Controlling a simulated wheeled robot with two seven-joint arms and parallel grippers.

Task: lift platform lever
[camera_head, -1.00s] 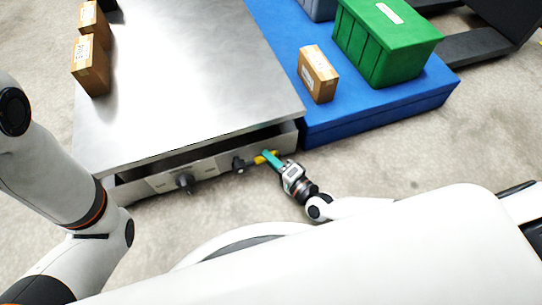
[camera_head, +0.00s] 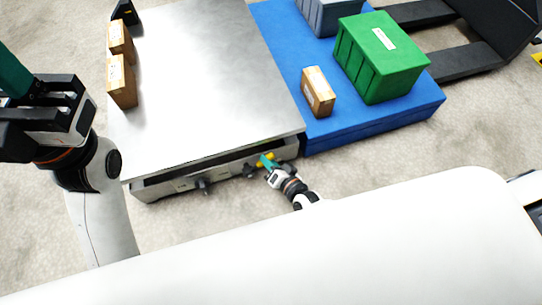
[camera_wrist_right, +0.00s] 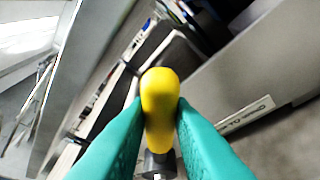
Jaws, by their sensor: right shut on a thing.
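The platform (camera_head: 215,60) is a large steel-topped table with a control panel along its front side. The lever (camera_head: 269,156) has a yellow handle at the right end of that panel. In the right wrist view the yellow handle (camera_wrist_right: 159,95) sits between the two teal fingers. My right gripper (camera_head: 266,163) is shut on this handle. My left gripper (camera_head: 15,85) is raised at the left edge of the head view, well away from the lever. Its fingertips are cut off or hidden, so its opening is unclear.
Brown boxes (camera_head: 122,82) stand on the platform's left side. A blue pallet (camera_head: 375,128) adjoins the platform on the right, carrying a green crate (camera_head: 385,75), a grey crate (camera_head: 328,15) and a brown box (camera_head: 319,98). Dark knobs (camera_head: 204,187) stick out of the panel. Bare floor lies in front.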

